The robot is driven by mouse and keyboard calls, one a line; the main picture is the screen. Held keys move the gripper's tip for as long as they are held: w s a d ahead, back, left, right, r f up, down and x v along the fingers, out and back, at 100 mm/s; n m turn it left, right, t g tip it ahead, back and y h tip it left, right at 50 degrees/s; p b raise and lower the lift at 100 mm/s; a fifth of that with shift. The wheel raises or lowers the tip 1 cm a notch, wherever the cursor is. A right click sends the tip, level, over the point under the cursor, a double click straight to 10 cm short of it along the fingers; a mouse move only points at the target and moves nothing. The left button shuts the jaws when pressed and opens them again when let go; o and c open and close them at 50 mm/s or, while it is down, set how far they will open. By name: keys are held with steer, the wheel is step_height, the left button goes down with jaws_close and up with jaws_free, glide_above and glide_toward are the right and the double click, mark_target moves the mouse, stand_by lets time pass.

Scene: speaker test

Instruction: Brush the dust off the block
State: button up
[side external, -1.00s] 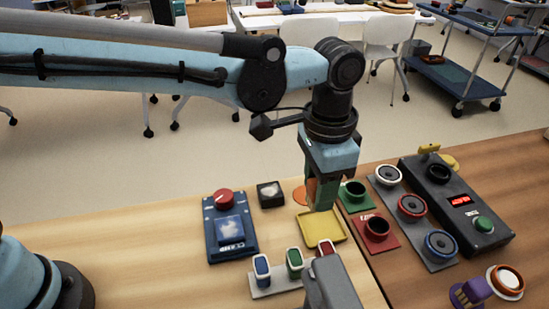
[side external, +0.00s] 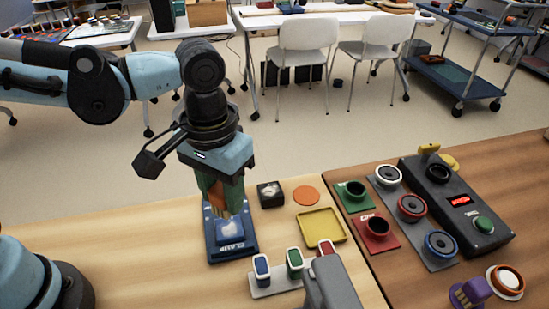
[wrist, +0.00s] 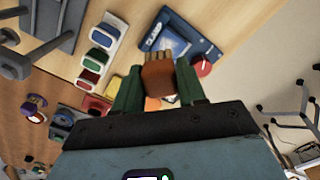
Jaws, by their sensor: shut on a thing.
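A blue fixture marked CLAMP (side external: 233,249) lies on the light wooden table and also shows in the wrist view (wrist: 209,48). A blue block (wrist: 172,38) sits in it, with a pale dust patch (side external: 231,229) on top. My gripper (side external: 226,196) is over the rear part of the fixture, its green fingers pointing down. In the wrist view my gripper (wrist: 158,88) is shut on an orange-brown brush (wrist: 159,75). The bristles point at the block; I cannot tell whether they touch it. The fixture's red knob (wrist: 203,66) is hidden in the side view.
An orange disc (side external: 306,195), a small black box (side external: 270,194) and a yellow tray (side external: 342,228) lie to the right. Blue, green and red-topped pieces stand on a grey rack (side external: 275,287) in front. Several round sockets and a dark control box (side external: 457,203) are farther right.

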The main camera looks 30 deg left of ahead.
steer(key=shift+f, duration=2.85)
step_height(320, 180, down, 2)
steer(key=shift+f, duration=0.2)
steer(key=shift+w+a+r, duration=0.2)
steer(key=shift+w+a, duration=0.35)
steer(key=shift+w, duration=0.05)
steer(key=shift+c, duration=0.4)
steer(key=shift+w+a+f, duration=0.15)
steer(key=shift+w+a, duration=0.65)
steer(key=shift+w, duration=0.05)
steer(key=shift+s+d+r, duration=0.2)
steer(key=shift+s+d, duration=1.25)
steer(key=shift+r, duration=3.95)
steer(key=shift+f, duration=0.2)
